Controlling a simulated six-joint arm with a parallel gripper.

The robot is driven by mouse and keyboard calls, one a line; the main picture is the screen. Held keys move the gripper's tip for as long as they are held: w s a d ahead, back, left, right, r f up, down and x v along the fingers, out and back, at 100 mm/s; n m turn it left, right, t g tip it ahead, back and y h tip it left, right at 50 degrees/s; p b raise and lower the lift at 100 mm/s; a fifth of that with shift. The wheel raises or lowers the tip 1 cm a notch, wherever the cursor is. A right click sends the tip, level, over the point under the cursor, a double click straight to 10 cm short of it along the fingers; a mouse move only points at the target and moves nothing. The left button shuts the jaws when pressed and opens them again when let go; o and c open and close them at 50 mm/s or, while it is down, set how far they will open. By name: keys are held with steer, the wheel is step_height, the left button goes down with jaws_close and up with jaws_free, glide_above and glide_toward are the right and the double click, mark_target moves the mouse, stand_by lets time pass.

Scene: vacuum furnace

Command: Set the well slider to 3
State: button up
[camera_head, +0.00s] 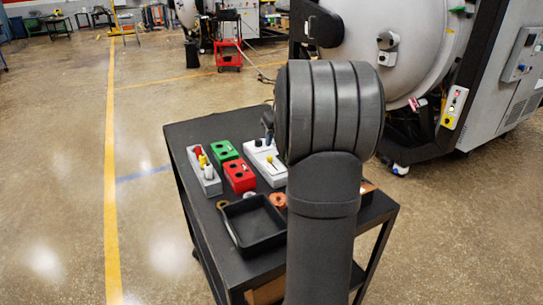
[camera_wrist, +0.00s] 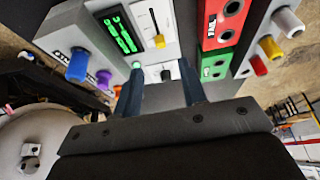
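In the wrist view, a pale panel (camera_wrist: 178,46) carries a dark slider slot (camera_wrist: 148,22) with a yellow knob (camera_wrist: 159,41) near its lower end. I cannot read a setting or tell which knob is the well slider. My gripper (camera_wrist: 160,66) is open, its two blue fingers apart, with nothing seen held. In the head view, a white panel (camera_head: 277,178) with a yellow knob (camera_head: 269,159) lies beside my arm, which hides part of the cart top.
The cart (camera_head: 185,130) also bears a green block (camera_head: 224,150), a red block (camera_head: 240,176), a grey peg block (camera_head: 208,184) and a black tray (camera_head: 235,208). In the wrist view, a grey block (camera_wrist: 70,35) with colored pegs and a green display (camera_wrist: 122,35) flank the slot.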

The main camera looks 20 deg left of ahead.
mark_target(271, 158)
steer(key=x, duration=0.9)
steer(key=shift+w+a+f, duration=0.1)
steer(key=shift+f, duration=0.1)
jaws_close()
